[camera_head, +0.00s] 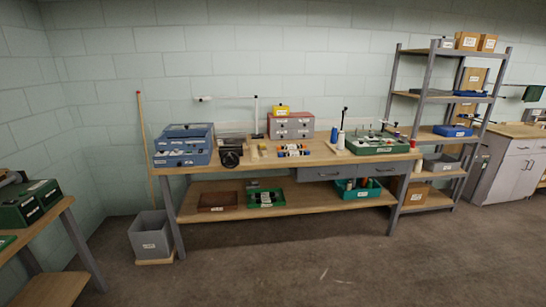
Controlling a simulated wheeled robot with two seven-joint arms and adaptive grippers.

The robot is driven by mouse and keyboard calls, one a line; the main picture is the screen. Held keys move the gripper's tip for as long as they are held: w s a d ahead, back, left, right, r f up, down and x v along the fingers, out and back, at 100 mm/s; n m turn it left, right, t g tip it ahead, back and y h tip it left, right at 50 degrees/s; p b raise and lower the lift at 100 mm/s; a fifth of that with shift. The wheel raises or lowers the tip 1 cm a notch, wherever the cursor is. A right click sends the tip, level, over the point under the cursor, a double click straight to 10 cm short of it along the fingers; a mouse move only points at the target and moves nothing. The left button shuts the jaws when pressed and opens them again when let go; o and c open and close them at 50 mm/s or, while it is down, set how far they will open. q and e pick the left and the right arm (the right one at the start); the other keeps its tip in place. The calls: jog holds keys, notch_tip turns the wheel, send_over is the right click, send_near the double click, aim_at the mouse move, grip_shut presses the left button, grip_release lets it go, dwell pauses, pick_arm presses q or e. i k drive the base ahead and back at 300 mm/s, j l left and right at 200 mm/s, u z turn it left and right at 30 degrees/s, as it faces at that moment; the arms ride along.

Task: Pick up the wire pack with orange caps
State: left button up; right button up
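A small pack (292,151) with coloured parts, some of them orange or yellow, lies on the wooden top of the workbench (235,165), in front of a grey drawer box with red sides. It is too small to tell for certain whether its caps are orange or whether it holds wires. Neither of my grippers shows in the head view, and the workbench is some way off across the floor.
Blue cases (183,146), a drawer box (291,126) and a green tray (378,146) also stand on the workbench. A grey bin (150,238) stands by its left leg. A shelf rack (430,65) is at right. The floor (300,262) in front is clear.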

aim_at(303, 146)
jog(key=i+z, duration=0.15)
jog(key=i, duration=0.45)
jog(key=i+j+z, duration=0.15)
jog(key=i, duration=0.45)
